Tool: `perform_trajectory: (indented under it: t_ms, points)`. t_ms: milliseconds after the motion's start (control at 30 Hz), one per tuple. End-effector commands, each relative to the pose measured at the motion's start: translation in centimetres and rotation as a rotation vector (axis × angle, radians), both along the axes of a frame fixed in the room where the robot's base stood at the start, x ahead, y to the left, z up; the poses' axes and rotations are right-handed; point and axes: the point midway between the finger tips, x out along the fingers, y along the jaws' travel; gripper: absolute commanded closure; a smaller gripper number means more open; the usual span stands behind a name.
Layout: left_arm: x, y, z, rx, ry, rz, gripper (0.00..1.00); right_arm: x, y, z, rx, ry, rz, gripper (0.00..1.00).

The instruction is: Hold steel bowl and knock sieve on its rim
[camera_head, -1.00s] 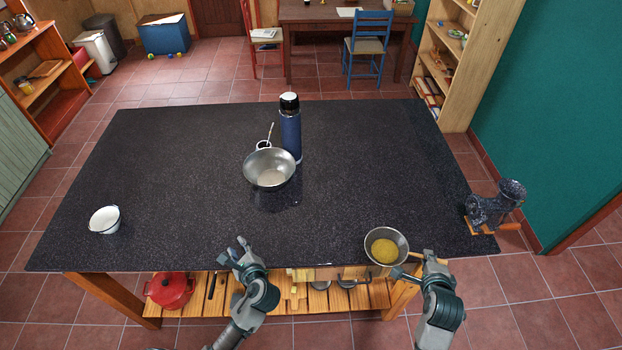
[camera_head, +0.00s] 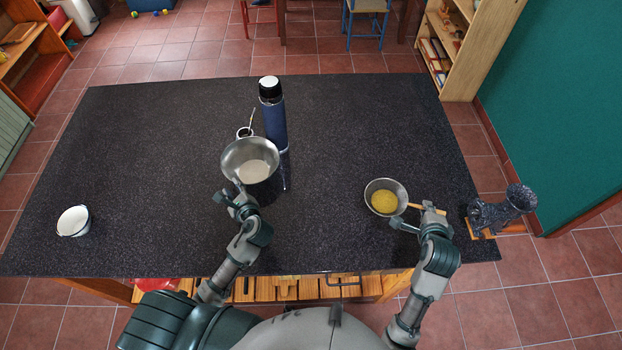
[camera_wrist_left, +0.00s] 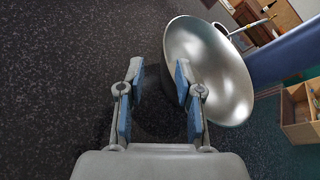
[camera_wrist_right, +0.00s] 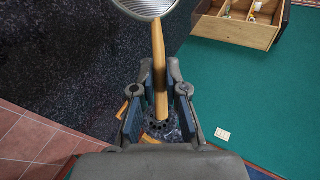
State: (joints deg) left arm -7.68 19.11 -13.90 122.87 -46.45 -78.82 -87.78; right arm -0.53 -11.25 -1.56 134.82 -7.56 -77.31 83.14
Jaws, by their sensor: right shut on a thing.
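The steel bowl (camera_head: 235,155) stands on the dark countertop, with a pale round patch at its bottom. My left gripper (camera_head: 238,193) is open at the bowl's near side. In the left wrist view its fingers (camera_wrist_left: 155,95) are apart, with the bowl (camera_wrist_left: 210,70) just beyond the right finger; whether they touch is unclear. The sieve (camera_head: 370,190), holding something yellow, is to the right of the bowl and apart from it. My right gripper (camera_head: 420,216) is shut on its wooden handle, which also shows in the right wrist view (camera_wrist_right: 159,55).
A blue flask (camera_head: 276,120) and a small cup with a spoon (camera_head: 244,133) stand behind the bowl. A white enamel cup (camera_head: 73,221) is at far left. A speckled dark grinder-like object (camera_head: 500,208) is at the right edge. Countertop between bowl and sieve is clear.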

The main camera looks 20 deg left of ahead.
Motion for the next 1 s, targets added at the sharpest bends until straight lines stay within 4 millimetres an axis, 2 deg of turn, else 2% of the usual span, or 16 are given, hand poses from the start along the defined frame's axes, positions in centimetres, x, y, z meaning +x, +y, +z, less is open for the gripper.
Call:
perform_trajectory:
  t_ms: [100, 333, 500, 767, 800, 933, 1000]
  points:
    - [1.8, 1.8, -0.8, 0.003, 0.002, 0.001, 0.65, 0.2, 0.0, 0.1, 0.0, -0.001, 0.0, 1.0]
    - [3.9, 4.2, -2.0, 0.001, 0.0, 0.0, 0.65, 0.0, -0.1, 0.2, 0.0, -0.002, 0.0, 1.0]
    - [4.6, 4.9, -2.4, 0.0, -0.002, 0.0, 0.65, -0.1, 0.0, 0.2, 0.0, -0.002, 0.0, 1.0]
    - [4.8, 5.1, -2.5, -0.001, 0.0, 0.0, 0.65, 0.1, 0.0, 0.2, 0.0, -0.002, 0.0, 1.0]
    - [4.8, 5.1, -2.5, -0.001, 0.0, 0.0, 0.68, 0.0, 0.0, 0.2, 0.0, -0.002, 0.0, 1.0]
    - [4.8, 5.0, -2.5, -0.001, -0.001, 0.0, 1.0, 0.0, 0.0, 0.2, 0.0, -0.002, 0.0, 1.0]
    - [4.7, 5.0, -2.5, -0.001, -0.001, 0.0, 1.0, 0.0, 0.0, 0.2, 0.001, -0.002, -0.001, 1.0]
